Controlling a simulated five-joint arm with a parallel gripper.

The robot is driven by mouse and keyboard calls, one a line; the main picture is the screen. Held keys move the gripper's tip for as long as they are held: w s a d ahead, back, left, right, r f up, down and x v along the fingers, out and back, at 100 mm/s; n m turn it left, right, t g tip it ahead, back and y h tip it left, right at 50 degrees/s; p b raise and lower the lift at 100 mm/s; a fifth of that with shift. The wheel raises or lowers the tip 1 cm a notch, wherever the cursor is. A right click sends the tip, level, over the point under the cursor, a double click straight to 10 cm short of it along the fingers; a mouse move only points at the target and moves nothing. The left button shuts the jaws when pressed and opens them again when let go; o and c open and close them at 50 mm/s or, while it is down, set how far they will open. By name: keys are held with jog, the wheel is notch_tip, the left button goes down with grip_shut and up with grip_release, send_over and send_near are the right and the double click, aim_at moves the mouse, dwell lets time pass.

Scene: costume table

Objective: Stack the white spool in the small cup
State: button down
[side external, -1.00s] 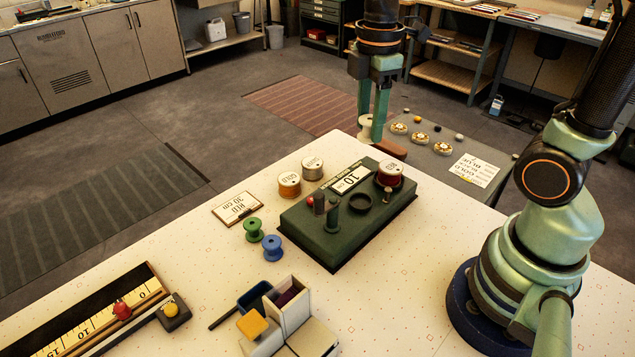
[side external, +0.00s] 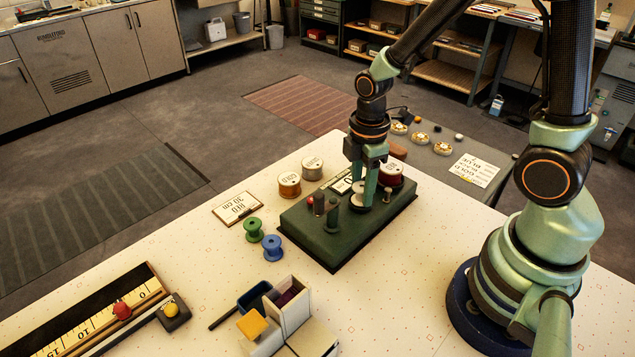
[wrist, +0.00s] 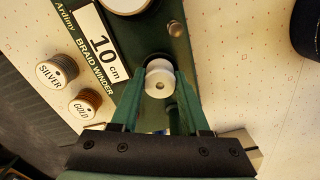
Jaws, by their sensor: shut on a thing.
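My gripper (side external: 368,196) is shut on the white spool (side external: 357,194), which is upright between the two green fingers. The spool shows round from above in the wrist view (wrist: 160,84). Gripper and spool are over the small cup's place on the green braid winder block (side external: 318,247). In the wrist view the dark rim of the small cup (wrist: 153,57) shows just behind the spool's upper edge. The spool and fingers hide most of the cup. I cannot tell whether the spool is inside the cup or just above it.
On the block, a red spool (side external: 391,174) stands close behind, with posts (side external: 332,214) at the left and a small post (side external: 387,194) at the right. Gold (side external: 290,185) and silver (side external: 312,168) spools, green (side external: 253,229) and blue (side external: 272,247) spools stand left.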

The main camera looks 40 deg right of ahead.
jog(key=shift+f, duration=0.4)
jog(key=shift+c, duration=2)
grip_release()
jog(key=shift+r, duration=0.1)
notch_tip(320, 180, up, 13)
notch_tip(320, 180, up, 4)
jog(key=r+m+t, duration=0.1)
jog(key=m+t, duration=0.3)
jog(key=m, duration=0.5)
send_over(362, 186)
jog(key=s, duration=0.2)
jog(key=m, duration=0.1)
jog(key=m+t, duration=0.1)
jog(key=m, duration=0.1)
jog(key=r+m, duration=0.1)
jog(key=shift+s+t, duration=0.3)
